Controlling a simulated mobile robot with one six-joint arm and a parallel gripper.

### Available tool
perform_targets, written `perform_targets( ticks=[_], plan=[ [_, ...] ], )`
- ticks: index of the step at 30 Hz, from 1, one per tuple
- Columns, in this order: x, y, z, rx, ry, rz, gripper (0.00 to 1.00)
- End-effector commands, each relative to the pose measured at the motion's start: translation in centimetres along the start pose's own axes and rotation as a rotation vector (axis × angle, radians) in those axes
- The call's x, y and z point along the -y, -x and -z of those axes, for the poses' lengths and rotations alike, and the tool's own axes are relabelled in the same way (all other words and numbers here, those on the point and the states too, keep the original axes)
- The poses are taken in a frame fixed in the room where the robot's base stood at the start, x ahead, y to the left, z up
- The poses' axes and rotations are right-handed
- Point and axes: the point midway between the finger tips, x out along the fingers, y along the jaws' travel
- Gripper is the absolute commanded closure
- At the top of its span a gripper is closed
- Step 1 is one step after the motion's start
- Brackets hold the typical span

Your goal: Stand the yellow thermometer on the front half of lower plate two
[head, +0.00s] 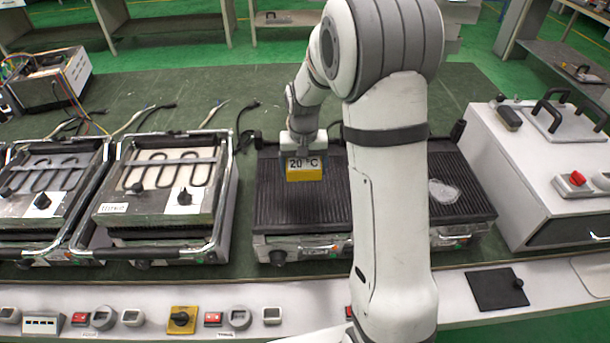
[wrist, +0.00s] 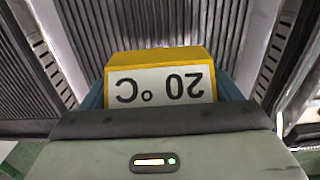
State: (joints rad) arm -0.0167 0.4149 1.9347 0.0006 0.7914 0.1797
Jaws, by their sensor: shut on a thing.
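The yellow thermometer (head: 305,174) has a white face reading 20 °C. It is in my gripper (head: 303,153), over the left part of a black ribbed plate (head: 275,205) in the middle of the table. In the wrist view the thermometer (wrist: 160,62) sits between the fingers, its face upside down in that picture. The fingers are shut on it, and ribbed metal shows beyond it. I cannot tell whether its base touches the plate. No number for the plates is readable.
My arm hides the middle of the ribbed grill. A clear lump (head: 443,191) lies on the grill's right part. Two open heater units (head: 160,200) stand to the left, a white machine (head: 540,170) to the right. Switches (head: 181,319) line the front ledge.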

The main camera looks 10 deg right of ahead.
Motion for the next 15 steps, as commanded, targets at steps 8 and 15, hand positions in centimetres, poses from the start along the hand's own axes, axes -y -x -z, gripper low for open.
perform_targets(
  ticks=[8, 15],
  plan=[
    [-0.9, -4.2, 0.2, 0.001, -0.019, 0.0, 0.43],
    [-1.3, -6.8, 0.2, 0.005, -0.026, -0.001, 0.43]
  ],
)
